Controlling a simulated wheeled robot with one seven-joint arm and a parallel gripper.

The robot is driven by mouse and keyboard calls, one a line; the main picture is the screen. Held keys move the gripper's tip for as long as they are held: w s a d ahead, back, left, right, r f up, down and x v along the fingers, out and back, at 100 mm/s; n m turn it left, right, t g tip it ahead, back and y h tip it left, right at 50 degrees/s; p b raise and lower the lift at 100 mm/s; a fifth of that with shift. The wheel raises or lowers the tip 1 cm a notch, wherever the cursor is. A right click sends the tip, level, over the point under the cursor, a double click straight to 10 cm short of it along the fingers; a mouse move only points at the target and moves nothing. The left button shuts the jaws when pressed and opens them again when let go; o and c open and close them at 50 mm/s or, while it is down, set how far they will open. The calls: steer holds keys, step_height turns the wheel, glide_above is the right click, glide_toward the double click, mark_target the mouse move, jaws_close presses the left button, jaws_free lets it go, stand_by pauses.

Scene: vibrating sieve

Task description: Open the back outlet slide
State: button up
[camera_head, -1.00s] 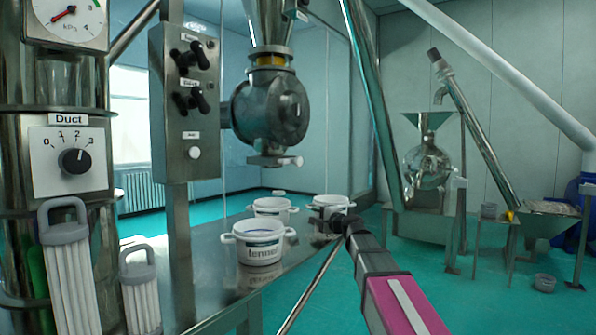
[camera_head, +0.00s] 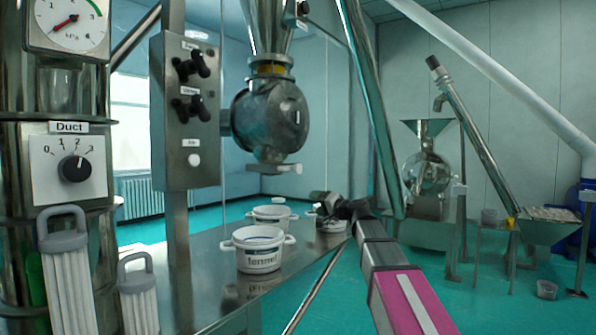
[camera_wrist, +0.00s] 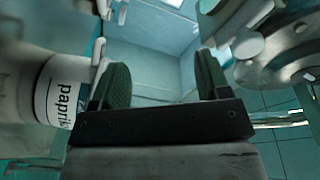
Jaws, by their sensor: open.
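A steel round-bodied machine (camera_head: 272,112) hangs at the centre of the head view. A slide plate with a pale handle (camera_head: 290,169) sits at its bottom outlet. I cannot tell from the head view whether this is the back outlet slide. My gripper (camera_head: 318,196) is below and to the right of that handle, apart from it, near the white pots. In the wrist view my gripper (camera_wrist: 165,80) has its two dark pads spread with nothing between them. Metal machine parts with a pale rounded knob (camera_wrist: 247,46) are at upper right, beyond the right pad.
A white pot labelled fennel (camera_head: 258,250) stands on the steel table (camera_head: 200,262), with another pot (camera_head: 270,214) behind it. A paprika pot (camera_wrist: 45,100) is close to the left pad. A control box (camera_head: 187,110) and a slanted steel pipe (camera_head: 372,100) flank the machine.

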mark_target(300, 169)
steer(key=s+d+r+n+g+y, duration=0.2)
steer(key=s+r+n+g, duration=0.1)
steer(key=r+n, duration=0.95)
steer(key=shift+n+h, duration=0.3)
steer(key=shift+n, duration=0.15)
steer(key=x, duration=1.1)
steer(key=shift+s, duration=0.1)
steer(key=c, duration=1.3)
steer(key=v, duration=0.7)
steer(key=shift+s+d, duration=0.1)
steer(key=shift+d, duration=0.05)
steer(key=o, duration=1.3)
steer(key=v, duration=1)
steer(key=shift+s+d+f, duration=0.15)
steer(key=shift+s+d, duration=0.05)
steer(key=shift+d, duration=0.05)
